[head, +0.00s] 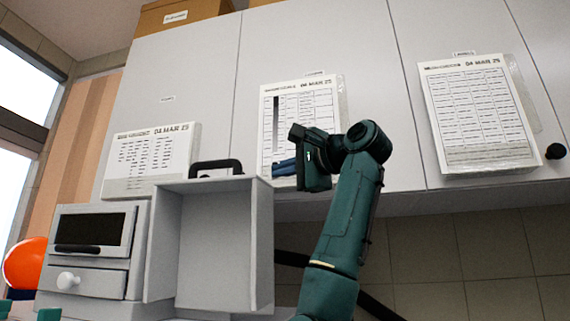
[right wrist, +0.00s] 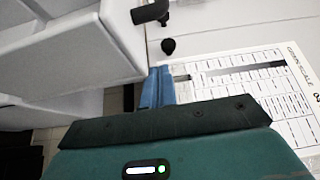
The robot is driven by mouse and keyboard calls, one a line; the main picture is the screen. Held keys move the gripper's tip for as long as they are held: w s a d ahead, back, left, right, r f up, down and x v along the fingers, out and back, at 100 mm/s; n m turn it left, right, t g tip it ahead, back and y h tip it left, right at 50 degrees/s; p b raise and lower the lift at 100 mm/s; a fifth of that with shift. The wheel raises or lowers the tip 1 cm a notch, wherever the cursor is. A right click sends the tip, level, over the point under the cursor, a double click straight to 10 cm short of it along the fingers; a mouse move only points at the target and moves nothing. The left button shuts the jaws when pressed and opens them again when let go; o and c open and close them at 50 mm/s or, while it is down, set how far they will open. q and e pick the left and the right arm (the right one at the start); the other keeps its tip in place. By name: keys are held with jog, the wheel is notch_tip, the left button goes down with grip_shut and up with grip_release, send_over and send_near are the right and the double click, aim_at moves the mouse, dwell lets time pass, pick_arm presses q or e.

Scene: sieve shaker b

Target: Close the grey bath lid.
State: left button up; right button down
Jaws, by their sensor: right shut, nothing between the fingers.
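The grey bath lid (head: 211,188) stands raised in the head view, its hollow side facing me. A black handle (head: 216,167) sits at its top edge. In the right wrist view a pale hollow body (right wrist: 85,45), which looks like the lid, fills the upper left, and a black handle (right wrist: 150,12) shows above. My right gripper (head: 283,168) is just right of the lid's top right corner, in front of the wall cabinet. Its blue fingers (right wrist: 157,88) are shut and empty. I cannot tell whether they touch the lid.
A grey unit with a dark window (head: 90,231) and a drawer with a white knob (head: 68,280) stands left of the lid. White cabinets (head: 360,80) with paper sheets (head: 480,115) hang behind. An orange ball-like thing (head: 25,265) is at the far left.

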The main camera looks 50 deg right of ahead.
jog(key=w, duration=0.2)
jog(key=w+p, duration=0.1)
jog(key=w, duration=0.1)
jog(key=w+p, duration=0.1)
jog(key=w, duration=0.1)
jog(key=shift+w+d+r, duration=0.1)
jog(key=shift+d+r, duration=0.1)
jog(key=shift+r, duration=0.05)
jog(key=a, duration=0.3)
jog(key=shift+f, duration=0.25)
jog(key=shift+s+a, duration=0.3)
jog(key=shift+a, duration=0.1)
pick_arm(q)
jog(key=shift+s+a+r+g, duration=0.2)
jog(key=shift+r+g, duration=0.05)
jog(key=shift+g, duration=0.05)
pick_arm(e)
jog(key=shift+f, duration=0.1)
pick_arm(q)
jog(key=shift+f, duration=0.1)
